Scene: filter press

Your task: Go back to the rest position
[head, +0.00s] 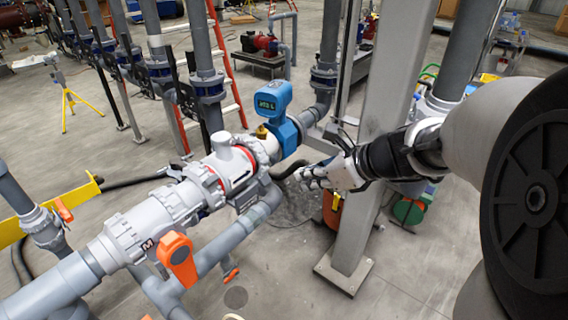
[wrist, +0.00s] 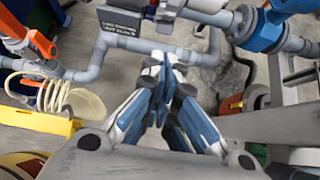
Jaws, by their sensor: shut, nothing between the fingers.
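My gripper (head: 306,178) is in the middle of the head view, at the end of my arm, which reaches in from the right. It points left toward the grey pipe assembly and appears apart from it, beside a grey steel column. In the wrist view my gripper (wrist: 165,62) has its fingers drawn together at the tips. It is shut with nothing held. Grey pipes lie beyond the fingertips in that view.
A blue flow meter (head: 272,105) sits on the pipe left of my gripper. The steel column (head: 384,110) stands close to my arm. An orange valve handle (head: 178,258) is at lower left. Open floor (head: 290,275) lies below my gripper.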

